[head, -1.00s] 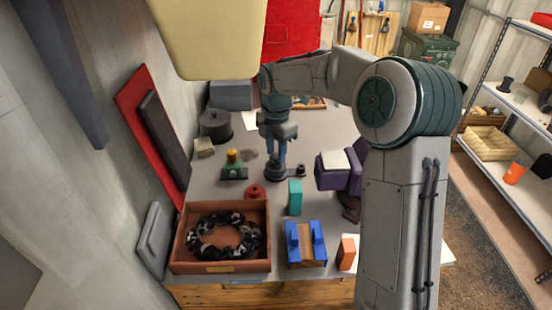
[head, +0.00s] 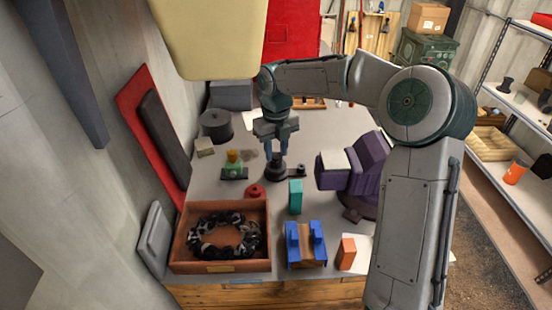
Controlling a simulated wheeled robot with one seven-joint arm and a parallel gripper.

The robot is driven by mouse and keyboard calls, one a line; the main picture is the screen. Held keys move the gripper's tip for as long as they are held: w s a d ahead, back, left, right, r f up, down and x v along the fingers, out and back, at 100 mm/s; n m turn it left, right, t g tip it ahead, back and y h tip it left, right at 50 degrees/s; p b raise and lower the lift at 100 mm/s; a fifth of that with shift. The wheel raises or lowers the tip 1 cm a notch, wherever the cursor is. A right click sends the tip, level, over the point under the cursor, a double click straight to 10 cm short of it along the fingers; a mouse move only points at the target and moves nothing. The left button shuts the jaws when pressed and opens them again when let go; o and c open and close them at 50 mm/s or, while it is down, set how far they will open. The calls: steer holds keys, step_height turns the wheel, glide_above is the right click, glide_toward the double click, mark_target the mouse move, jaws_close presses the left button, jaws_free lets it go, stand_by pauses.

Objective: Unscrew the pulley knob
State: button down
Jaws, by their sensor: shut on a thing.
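My gripper (head: 276,150) points straight down over a dark round pulley fixture (head: 276,172) in the middle of the bench. Its two blue fingers stand side by side and are shut on the pulley knob at the top of the fixture. The knob itself is mostly hidden between the fingertips. A short dark arm with a round end (head: 298,171) reaches right from the fixture's base.
Close by stand a teal block (head: 295,197), a red knob-like part (head: 255,191), a green-and-yellow piece (head: 234,165) and a purple machine (head: 352,170). A brown tray (head: 221,267) and blue holder (head: 305,262) are in front. Bench behind right is clear.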

mark_target(276, 155)
steer(key=shift+n, duration=0.9)
steer(key=shift+r+p, duration=2.8)
steer(key=shift+p, duration=0.3)
